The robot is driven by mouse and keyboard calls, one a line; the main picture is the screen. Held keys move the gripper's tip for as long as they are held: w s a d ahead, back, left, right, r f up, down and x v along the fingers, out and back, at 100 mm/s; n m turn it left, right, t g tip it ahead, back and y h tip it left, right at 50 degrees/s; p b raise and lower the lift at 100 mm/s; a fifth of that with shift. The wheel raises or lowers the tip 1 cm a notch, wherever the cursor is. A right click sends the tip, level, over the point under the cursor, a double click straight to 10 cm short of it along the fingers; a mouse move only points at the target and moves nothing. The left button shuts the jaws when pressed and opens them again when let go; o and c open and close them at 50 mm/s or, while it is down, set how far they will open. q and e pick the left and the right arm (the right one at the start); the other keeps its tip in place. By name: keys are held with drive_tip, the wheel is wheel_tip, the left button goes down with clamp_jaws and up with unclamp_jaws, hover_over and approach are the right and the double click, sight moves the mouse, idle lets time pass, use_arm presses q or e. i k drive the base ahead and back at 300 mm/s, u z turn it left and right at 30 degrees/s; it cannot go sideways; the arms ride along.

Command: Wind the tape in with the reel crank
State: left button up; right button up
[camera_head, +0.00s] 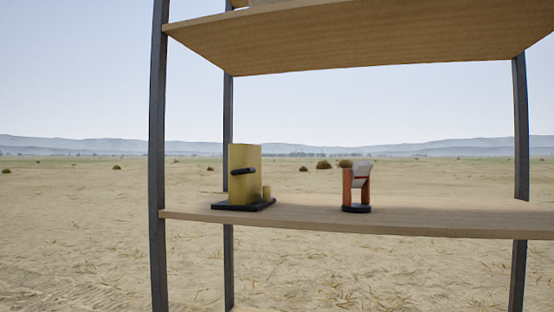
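On the middle shelf stands a yellow upright block (245,159) on a flat black base (236,206). A short dark bar (243,171) sticks out from its face, and a small yellow post (267,193) stands at its right. I cannot tell which of these is the reel with the crank, and no tape can be made out. Neither gripper is in view.
The wooden shelf board (440,218) is bare between the two devices and to the right. An upper board (350,42) hangs above. Dark metal posts, such as the front left one (158,150), bound the shelf. Open sandy ground lies around it.

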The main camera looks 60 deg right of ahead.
sight(251, 170)
drive_tip(key=u, duration=0.35)
drive_tip(key=k, duration=0.25)
drive_tip(key=z, duration=1.4)
